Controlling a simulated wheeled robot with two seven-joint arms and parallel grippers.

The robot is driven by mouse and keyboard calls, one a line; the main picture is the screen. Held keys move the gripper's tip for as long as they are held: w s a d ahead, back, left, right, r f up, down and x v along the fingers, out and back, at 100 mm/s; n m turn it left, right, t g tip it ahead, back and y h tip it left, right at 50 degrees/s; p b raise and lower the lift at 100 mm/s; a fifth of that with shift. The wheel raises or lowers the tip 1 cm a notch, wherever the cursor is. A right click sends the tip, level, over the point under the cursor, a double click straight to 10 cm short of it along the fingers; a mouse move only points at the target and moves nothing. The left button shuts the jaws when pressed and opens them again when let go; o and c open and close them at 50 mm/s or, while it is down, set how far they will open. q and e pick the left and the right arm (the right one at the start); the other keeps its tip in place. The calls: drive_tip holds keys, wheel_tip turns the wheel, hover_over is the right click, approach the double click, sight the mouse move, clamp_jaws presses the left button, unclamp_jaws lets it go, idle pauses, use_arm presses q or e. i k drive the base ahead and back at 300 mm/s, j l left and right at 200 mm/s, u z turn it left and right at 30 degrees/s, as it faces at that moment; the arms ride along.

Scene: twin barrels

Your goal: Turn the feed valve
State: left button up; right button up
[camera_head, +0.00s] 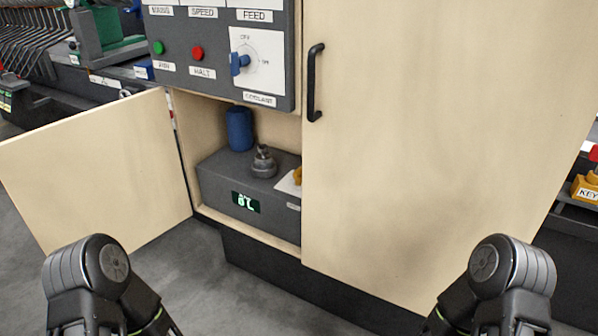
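No part in view is plainly labelled as the feed valve. A FEED label (255,16) sits on the grey control panel (180,87), and whatever is above it is cut off by the frame top. Below it is a blue knob (239,64) on a white OFF/ON dial, over a COOLANT label. In the open cabinet stands a grey box (228,192) with a grey knobbed fitting (264,162) on top. A yellow part (297,175) on a white plate beside it is partly hidden by the right door. My arm links show at the bottom; both grippers are out of view.
The left cabinet door (95,175) stands open. The right door (420,140) is shut, with a black handle (315,82). A yellow KEY holder (587,188) is at the right edge. Grey floor before the cabinet is clear.

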sight(298, 174)
drive_tip(key=i+j, duration=0.2)
drive_tip(key=j, duration=0.2)
drive_tip(key=i+j, duration=0.15)
drive_tip(key=j, duration=0.2)
drive_tip(key=i+j, duration=0.2)
drive_tip(key=j, duration=0.2)
drive_tip(key=z, duration=1.65)
